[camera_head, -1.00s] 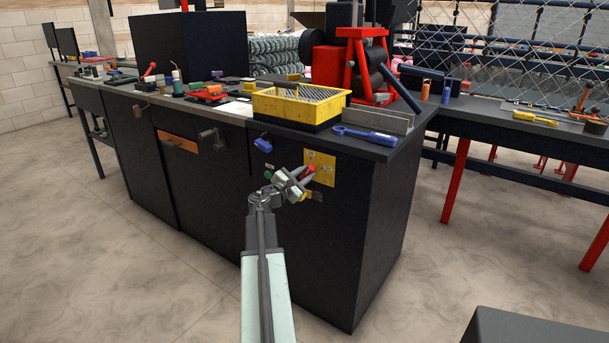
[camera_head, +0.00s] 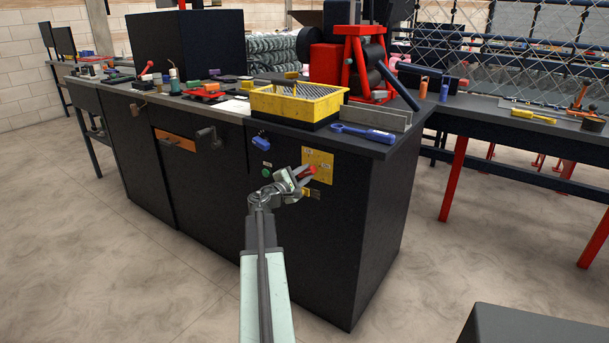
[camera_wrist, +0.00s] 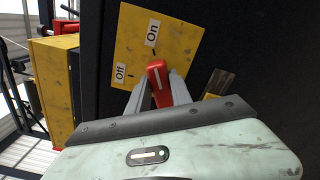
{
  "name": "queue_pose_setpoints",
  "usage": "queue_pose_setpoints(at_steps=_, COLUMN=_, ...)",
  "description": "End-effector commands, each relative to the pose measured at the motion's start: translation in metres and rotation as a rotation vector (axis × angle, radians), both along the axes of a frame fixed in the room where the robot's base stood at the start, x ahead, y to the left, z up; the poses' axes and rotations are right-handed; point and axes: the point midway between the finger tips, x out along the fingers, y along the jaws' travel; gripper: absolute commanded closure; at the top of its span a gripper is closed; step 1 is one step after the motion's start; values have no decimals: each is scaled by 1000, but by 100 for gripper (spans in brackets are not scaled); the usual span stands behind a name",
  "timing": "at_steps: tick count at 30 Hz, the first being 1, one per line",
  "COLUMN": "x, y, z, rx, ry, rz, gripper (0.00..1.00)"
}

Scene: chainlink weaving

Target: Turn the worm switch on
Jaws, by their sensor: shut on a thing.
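The worm switch is a red handle (camera_wrist: 158,85) on a yellow plate (camera_wrist: 185,38), with a white line along the handle. In the wrist view the handle's tip points up toward the "On" label (camera_wrist: 152,32); the "Off" label (camera_wrist: 120,73) is to its left. My gripper (camera_wrist: 158,92) has one finger on each side of the handle and is shut on it. In the head view my gripper (camera_head: 302,175) reaches the red handle (camera_head: 309,170) on the yellow plate (camera_head: 318,162), on the dark cabinet's front. The fingers partly hide the handle there.
The dark cabinet (camera_head: 335,240) fills the space behind the switch. A blue padlock-like object (camera_head: 260,142) and a green button (camera_head: 266,172) are left of the plate. A yellow basket (camera_head: 297,103) and a blue-handled tool (camera_head: 365,134) lie on top. Floor is clear at left.

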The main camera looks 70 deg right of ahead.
Motion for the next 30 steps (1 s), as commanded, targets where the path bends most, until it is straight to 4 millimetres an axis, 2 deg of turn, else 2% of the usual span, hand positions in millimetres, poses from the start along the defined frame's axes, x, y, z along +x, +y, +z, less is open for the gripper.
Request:
queue_pose_setpoints(at_steps=9, x=3, y=-1, z=1, rx=-2, ry=0, rz=8, gripper=100)
queue_pose_setpoints(at_steps=10, x=3, y=-1, z=1, rx=-2, ry=0, rz=8, gripper=69)
queue_pose_setpoints(at_steps=12, x=3, y=-1, z=1, rx=-2, ry=-1, rz=8, gripper=53)
queue_pose_setpoints(at_steps=23, x=1, y=2, z=0, rx=-1, ry=-1, rz=4, gripper=53)
queue_pose_setpoints(at_steps=26, x=4, y=12, z=0, rx=-1, ry=-1, rz=5, gripper=53)
queue_pose_setpoints(at_steps=30, x=10, y=37, z=0, rx=-1, ry=-1, rz=5, gripper=53)
